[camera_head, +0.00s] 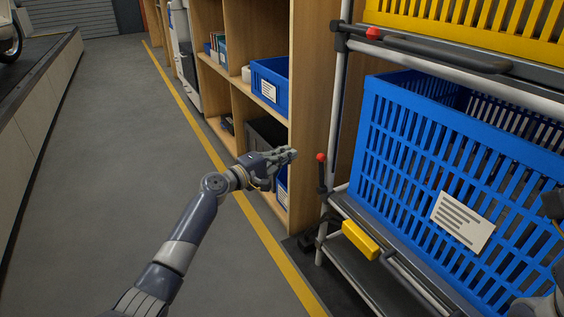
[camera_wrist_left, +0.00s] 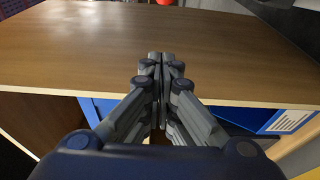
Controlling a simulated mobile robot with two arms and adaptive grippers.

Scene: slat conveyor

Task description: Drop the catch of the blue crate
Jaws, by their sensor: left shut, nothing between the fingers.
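The blue crate (camera_head: 455,165) sits on the rack at the right, with a white label on its slatted front. A dark upright lever with a red knob (camera_head: 321,158) stands at the rack post just left of the crate; it looks like the catch. My left gripper (camera_head: 291,155) is shut and empty, a little left of the red knob and apart from it in the picture. In the left wrist view its fingers (camera_wrist_left: 160,58) are together in front of a wooden panel. Grey parts at the right edge look like my right arm; its fingers cannot be made out.
A yellow crate (camera_head: 480,22) is on the level above, with another red-knobbed lever (camera_head: 373,33). A yellow block (camera_head: 360,240) is on the rack's front below the crate. Wooden shelves (camera_head: 304,90) with blue bins stand behind my left gripper. The grey floor at left is clear.

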